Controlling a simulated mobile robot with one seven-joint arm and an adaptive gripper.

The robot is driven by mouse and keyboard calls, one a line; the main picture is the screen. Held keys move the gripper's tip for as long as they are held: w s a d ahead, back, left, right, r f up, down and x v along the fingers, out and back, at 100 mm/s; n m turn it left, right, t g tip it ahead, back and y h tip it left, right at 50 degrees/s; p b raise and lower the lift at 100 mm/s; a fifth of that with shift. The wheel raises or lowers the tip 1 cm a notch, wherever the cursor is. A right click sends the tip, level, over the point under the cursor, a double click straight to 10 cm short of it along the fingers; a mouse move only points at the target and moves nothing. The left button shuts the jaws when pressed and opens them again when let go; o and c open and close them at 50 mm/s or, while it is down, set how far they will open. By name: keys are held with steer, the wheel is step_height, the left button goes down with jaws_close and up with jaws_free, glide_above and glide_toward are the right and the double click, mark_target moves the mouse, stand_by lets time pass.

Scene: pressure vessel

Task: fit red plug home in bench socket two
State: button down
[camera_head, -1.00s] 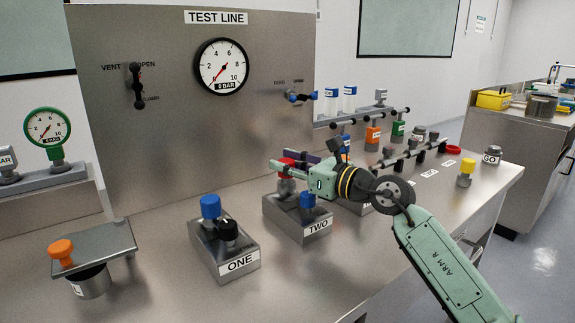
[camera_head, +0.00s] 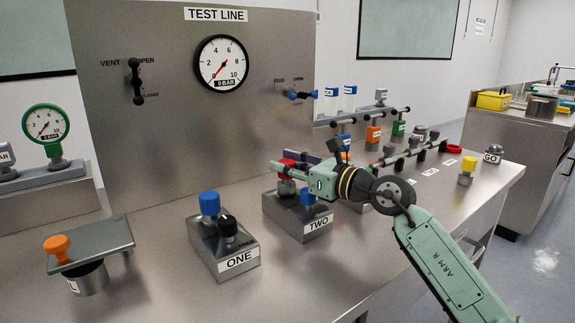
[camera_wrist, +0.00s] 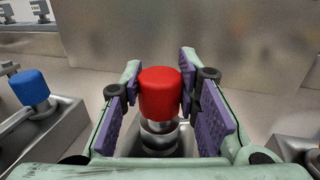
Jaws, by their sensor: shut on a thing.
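The red plug (camera_wrist: 160,92) stands upright between my gripper's purple finger pads in the wrist view, with its metal lower part over a metal collar. In the head view the red plug (camera_head: 287,166) shows above the back of the block labelled TWO (camera_head: 311,230). My gripper (camera_head: 290,163) is shut on the red plug and reaches in from the right; in the wrist view its fingers (camera_wrist: 162,100) flank the red cap. I cannot tell how deep the plug sits in the socket.
A steel panel with a gauge (camera_head: 221,64) rises behind. A valve manifold (camera_head: 408,158) lies to the right.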

steer(key=shift+f+b, duration=0.4)
steer(key=shift+r, duration=0.15)
steer(key=shift+r, duration=0.4)
steer(key=shift+b, duration=0.95)
stand_by(1.6)
steer(key=shift+f+b, duration=0.5)
steer(key=shift+f, duration=0.05)
steer(key=c, duration=1.1)
jaws_free()
steer(key=v, duration=1.2)
steer(key=shift+r, duration=0.15)
